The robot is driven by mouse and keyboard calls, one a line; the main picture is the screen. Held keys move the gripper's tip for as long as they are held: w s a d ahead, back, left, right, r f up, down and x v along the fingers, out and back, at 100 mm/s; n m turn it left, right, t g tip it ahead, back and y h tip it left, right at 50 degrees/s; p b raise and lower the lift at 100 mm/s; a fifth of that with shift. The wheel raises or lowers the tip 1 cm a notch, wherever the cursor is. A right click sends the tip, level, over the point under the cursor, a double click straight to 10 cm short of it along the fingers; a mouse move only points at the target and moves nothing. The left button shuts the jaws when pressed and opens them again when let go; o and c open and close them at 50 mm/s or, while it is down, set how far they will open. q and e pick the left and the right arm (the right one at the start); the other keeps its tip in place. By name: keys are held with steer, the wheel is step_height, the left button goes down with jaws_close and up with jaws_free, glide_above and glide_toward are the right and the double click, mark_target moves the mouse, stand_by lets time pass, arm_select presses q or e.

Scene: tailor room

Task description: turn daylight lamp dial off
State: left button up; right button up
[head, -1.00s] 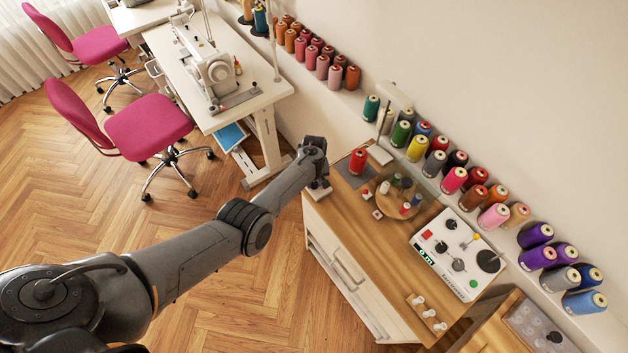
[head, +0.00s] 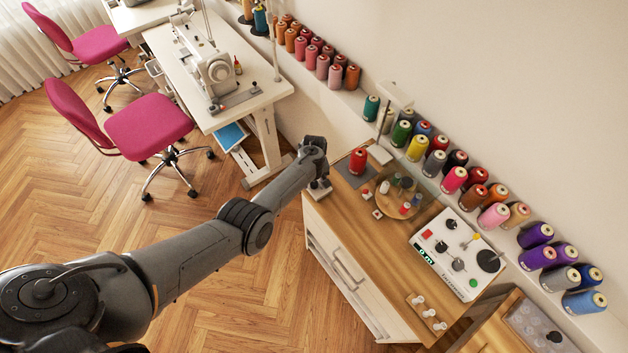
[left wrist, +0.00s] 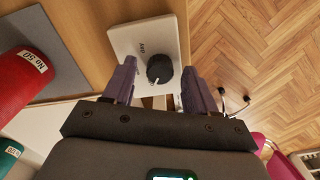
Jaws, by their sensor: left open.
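The dial (left wrist: 159,68) is a round black knob with a pale pointer mark on a white plate (left wrist: 130,42) with small dark lettering, seen in the left wrist view. The plate lies at the wooden bench's edge. My left gripper (left wrist: 159,84) is open, with one purple-grey fingertip on each side of the knob. I cannot tell whether either fingertip touches it. In the head view my left gripper (head: 318,180) is at the bench's far left corner, over the plate, and hides the knob. A pale lamp head (head: 398,94) on a thin post stands by the wall.
A red thread spool (head: 358,161) stands on a grey mat close to the gripper. A round wooden tray (head: 394,212) with small spools and a white control box (head: 460,290) share the bench (head: 385,260). Many cones line the wall shelf. Open floor lies left of the bench.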

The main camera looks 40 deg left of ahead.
arm_select(q)
steer(key=shift+r, duration=0.1)
step_height(320, 180, up, 11)
steer(key=p, duration=0.3)
steer(key=shift+f, duration=0.2)
stand_by(0.3)
